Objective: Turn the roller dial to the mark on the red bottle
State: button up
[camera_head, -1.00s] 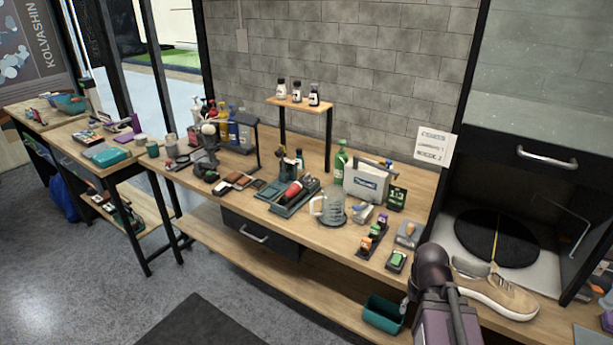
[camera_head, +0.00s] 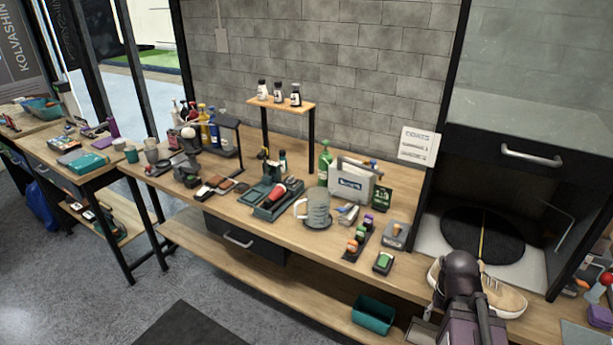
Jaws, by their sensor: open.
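A red bottle-like thing with a dark end (camera_head: 276,192) lies tilted in a dark green tray (camera_head: 264,213) on the middle of the workbench. A small reddish bottle (camera_head: 174,141) stands in the bottle group at the back left. I cannot tell which is the red bottle of the task, and no mark is readable on either. I cannot make out the roller dial. My arm shows at the lower right, in front of a tan sneaker. No gripper fingertips can be made out.
A glass mug (camera_head: 316,208), a white holder (camera_head: 350,183) and a green bottle (camera_head: 325,163) stand right of the tray. Small bottles stand on a raised shelf (camera_head: 282,104). A black cabinet with a round dark plate (camera_head: 482,237) is at the right. Open floor lies in front.

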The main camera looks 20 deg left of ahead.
aim_at(290, 181)
jog(key=z, duration=1.65)
jog(key=k, duration=0.9)
jog(key=u, duration=1.8)
